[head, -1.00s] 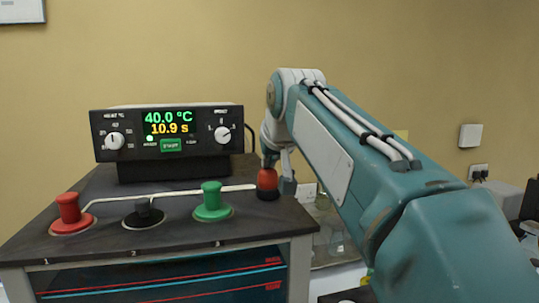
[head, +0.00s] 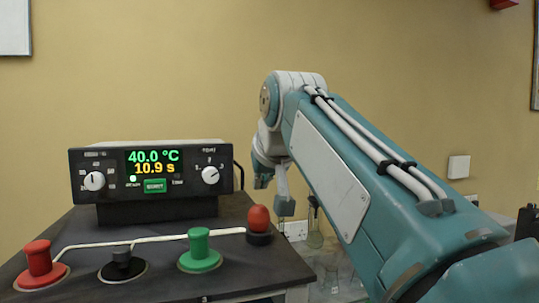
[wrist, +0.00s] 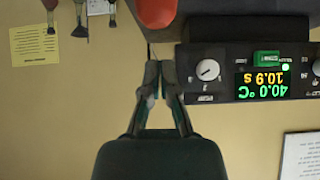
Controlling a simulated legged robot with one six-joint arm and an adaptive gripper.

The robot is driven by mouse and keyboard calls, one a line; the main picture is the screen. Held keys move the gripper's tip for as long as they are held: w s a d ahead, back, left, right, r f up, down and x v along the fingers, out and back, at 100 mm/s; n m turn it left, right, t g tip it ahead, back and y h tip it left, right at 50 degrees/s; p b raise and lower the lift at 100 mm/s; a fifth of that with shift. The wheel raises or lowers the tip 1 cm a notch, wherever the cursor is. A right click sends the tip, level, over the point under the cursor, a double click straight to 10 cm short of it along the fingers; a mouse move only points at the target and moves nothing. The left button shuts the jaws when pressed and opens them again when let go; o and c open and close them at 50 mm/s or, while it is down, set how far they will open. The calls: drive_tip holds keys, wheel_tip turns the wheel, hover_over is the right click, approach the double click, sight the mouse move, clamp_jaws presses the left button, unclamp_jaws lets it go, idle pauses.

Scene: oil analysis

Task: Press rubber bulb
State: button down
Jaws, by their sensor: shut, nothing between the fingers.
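The red rubber bulb (head: 258,218) stands upright in a black base at the right back corner of the dark bench unit (head: 215,262). In the wrist view the bulb (wrist: 155,12) shows at the top edge, partly cut off, beyond the fingertips. My gripper (wrist: 158,68) is shut and empty, its two fingertips together and apart from the bulb. In the head view my gripper hangs just right of and above the bulb, partly hidden by my own arm.
A control box (head: 150,178) reading 40.0 °C and 10.9 s stands behind. Red (head: 40,262), black (head: 122,263) and green (head: 200,250) knobs line the top's front. Glassware (head: 314,228) stands right of the unit, close to my arm.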

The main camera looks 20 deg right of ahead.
drive_tip(key=v, duration=0.8)
drive_tip(key=shift+s+r, duration=0.1)
drive_tip(key=shift+s, duration=0.05)
